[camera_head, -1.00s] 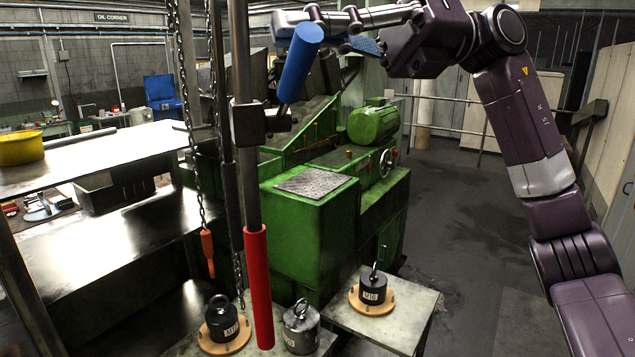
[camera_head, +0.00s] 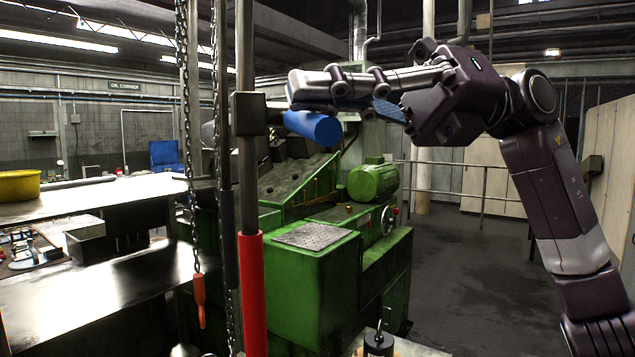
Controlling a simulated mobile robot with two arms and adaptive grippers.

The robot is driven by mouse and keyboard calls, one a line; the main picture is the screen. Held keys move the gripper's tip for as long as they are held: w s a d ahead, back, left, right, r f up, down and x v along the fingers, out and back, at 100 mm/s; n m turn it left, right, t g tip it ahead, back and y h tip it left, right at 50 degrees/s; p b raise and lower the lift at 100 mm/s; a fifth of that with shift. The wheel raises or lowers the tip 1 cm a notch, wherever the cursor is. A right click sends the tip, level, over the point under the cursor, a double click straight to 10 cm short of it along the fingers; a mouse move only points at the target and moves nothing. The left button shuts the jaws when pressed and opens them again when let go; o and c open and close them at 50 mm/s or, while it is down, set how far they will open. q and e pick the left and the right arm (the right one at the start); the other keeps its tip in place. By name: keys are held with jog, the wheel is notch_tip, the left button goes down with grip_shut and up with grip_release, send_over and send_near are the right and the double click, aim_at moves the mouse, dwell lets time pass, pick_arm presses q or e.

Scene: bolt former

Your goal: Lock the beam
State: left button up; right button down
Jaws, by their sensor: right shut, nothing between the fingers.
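A blue cylindrical handle (camera_head: 316,127) sticks out from beside a dark block (camera_head: 248,113) on an upright metal bar, and lies nearly level with its end toward me. The lower part of this bar carries a red sleeve (camera_head: 252,290). My right gripper (camera_head: 300,90) comes in from the right, shut and empty, with its fingers just above the blue handle. I cannot tell whether they touch it. The handle's mount is partly hidden. No part is clearly recognizable as the beam. My left gripper is not in view.
A green machine (camera_head: 310,275) with a motor (camera_head: 372,182) stands behind the handle. A chain with an orange grip (camera_head: 199,300) hangs left of the bar. A metal table (camera_head: 100,290) stands at left. A weight (camera_head: 379,343) shows at the bottom edge. Open floor lies right.

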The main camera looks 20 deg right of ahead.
notch_tip(320, 180, down, 4)
jog(key=shift+r+b, duration=0.25)
jog(key=shift+b, duration=0.65)
jog(key=shift+r, duration=0.3)
jog(key=shift+w+d+p, duration=0.15)
jog(key=shift+d+p, duration=0.2)
jog(key=shift+d, duration=0.05)
jog(key=d+p, duration=0.2)
jog(key=d, duration=0.7)
jog(key=shift+w, duration=0.15)
